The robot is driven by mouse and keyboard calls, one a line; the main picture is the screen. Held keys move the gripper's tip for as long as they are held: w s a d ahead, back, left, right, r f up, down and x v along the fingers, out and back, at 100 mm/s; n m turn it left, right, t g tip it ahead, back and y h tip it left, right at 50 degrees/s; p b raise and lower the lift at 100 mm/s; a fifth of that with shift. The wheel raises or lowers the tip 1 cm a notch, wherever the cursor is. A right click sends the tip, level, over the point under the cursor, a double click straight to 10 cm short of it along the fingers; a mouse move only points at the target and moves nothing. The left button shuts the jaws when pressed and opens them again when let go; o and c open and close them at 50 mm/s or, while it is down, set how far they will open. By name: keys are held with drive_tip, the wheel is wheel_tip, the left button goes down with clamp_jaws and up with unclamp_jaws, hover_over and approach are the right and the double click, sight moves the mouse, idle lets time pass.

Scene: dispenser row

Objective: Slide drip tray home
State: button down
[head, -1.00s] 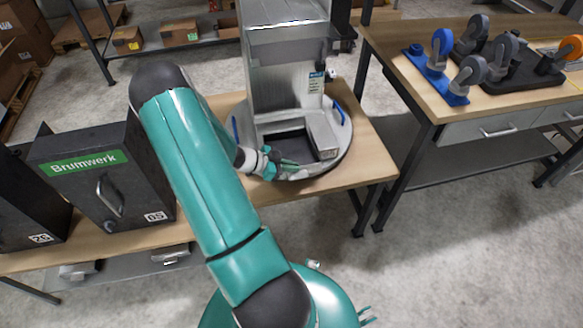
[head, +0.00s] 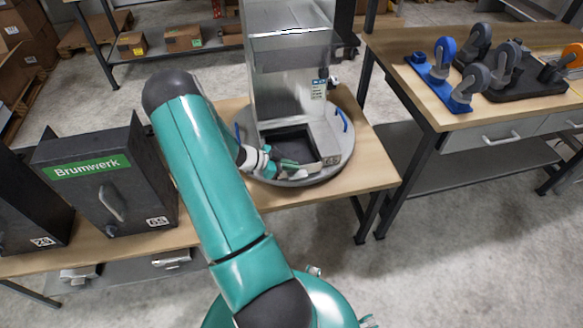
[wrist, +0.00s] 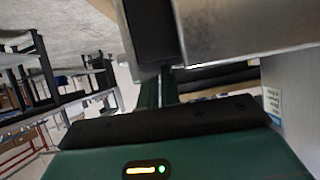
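A tall metal dispenser (head: 290,75) stands on a round grey base (head: 345,150) on the wooden bench. Low at its front is a dark rectangular opening (head: 287,142). A light metal piece (head: 331,145) with a number label borders its right side; it looks like part of the drip tray. My gripper (head: 300,165) is low at the front of the opening, beside this piece. In the wrist view my two green fingers (wrist: 159,88) reach up to a metal edge (wrist: 250,28). Their tips are partly hidden, and I cannot tell whether they grip or only touch it.
Dark Brumwerk boxes (head: 108,180) stand on the bench (head: 225,200) to the left. A second table (head: 425,80) with casters stands at the right. The floor in front is clear.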

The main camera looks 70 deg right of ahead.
drive_tip(key=shift+w+d, duration=0.5)
drive_tip(key=shift+d, duration=0.15)
drive_tip(key=c, duration=1.5)
unclamp_jaws()
drive_tip(key=shift+c, duration=0.2)
drive_tip(key=v, duration=1.3)
drive_tip(key=shift+w+a, duration=0.25)
drive_tip(key=shift+w, duration=0.05)
drive_tip(key=shift+r, duration=0.1)
